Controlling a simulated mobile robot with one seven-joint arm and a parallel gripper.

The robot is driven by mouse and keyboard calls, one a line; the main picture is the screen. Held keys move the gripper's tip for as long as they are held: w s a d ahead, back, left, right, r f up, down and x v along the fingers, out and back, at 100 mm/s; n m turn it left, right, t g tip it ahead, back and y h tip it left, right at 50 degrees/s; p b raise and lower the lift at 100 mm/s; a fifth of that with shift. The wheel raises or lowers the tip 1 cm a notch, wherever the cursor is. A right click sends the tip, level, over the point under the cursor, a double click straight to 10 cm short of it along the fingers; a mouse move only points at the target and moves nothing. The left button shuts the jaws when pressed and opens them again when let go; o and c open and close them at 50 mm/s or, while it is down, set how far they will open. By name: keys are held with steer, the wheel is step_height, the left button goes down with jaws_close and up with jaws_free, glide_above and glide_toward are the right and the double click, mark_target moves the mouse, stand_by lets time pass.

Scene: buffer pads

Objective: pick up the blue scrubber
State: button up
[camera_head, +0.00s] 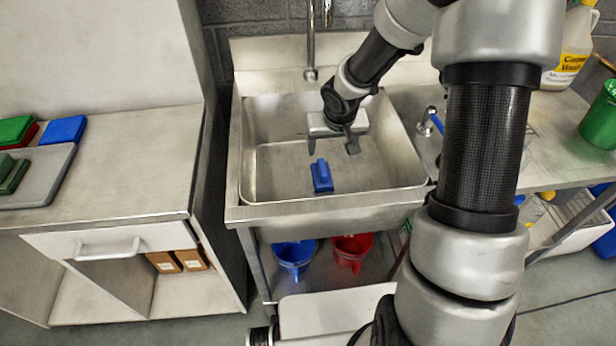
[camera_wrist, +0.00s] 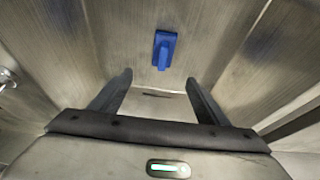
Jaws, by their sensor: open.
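The blue scrubber (camera_head: 322,176) lies on the floor of the steel sink, near its front wall in the head view. It has a blue block base and a raised blue handle. In the wrist view the scrubber (camera_wrist: 164,49) shows beyond the fingertips, roughly centred between them. My gripper (camera_head: 333,148) is over the sink, above and behind the scrubber in the head view. Its two fingers are apart with nothing between them, as the wrist view of the gripper (camera_wrist: 158,80) also shows. The gripper does not touch the scrubber.
The steel sink (camera_head: 330,204) has raised walls around the scrubber. A faucet (camera_head: 311,45) stands behind it. A counter at left holds a grey tray (camera_head: 50,180) and coloured pads. A yellow-labelled bottle (camera_head: 572,50) and green container (camera_head: 601,120) stand at right. Blue (camera_head: 292,256) and red (camera_head: 352,249) buckets sit below.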

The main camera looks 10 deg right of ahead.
mark_target(323, 168)
steer(key=b+x, duration=0.1)
steer(key=x, duration=0.5)
steer(key=b+x, duration=0.2)
steer(key=x, duration=0.4)
steer(key=b+x, duration=0.1)
steer(key=x, duration=0.5)
steer(key=shift+a+f+b, duration=0.2)
steer(key=shift+a+b, duration=0.2)
steer(key=c, duration=1.2)
